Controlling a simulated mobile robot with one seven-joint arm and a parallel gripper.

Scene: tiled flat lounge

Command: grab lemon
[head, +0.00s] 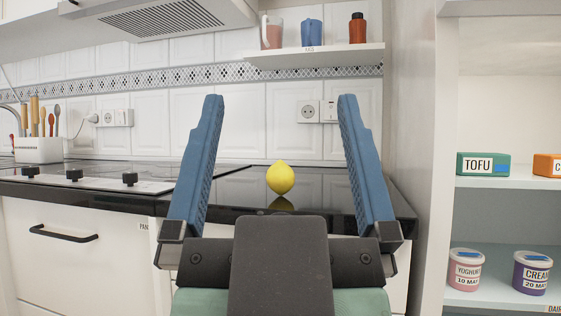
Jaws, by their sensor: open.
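A yellow lemon (281,178) stands on the glossy black countertop (236,186), with its reflection below it. My gripper (280,105) is open, with its two blue fingers spread wide and pointing forward. Nothing is held, and neither finger appears to touch the lemon.
A stove with black knobs (130,179) and a white utensil holder (39,150) are at left. A wall shelf (322,54) holds several containers above. An open cabinet at right holds a tofu box (483,164) and a yoghurt tub (467,270). The countertop around the lemon is clear.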

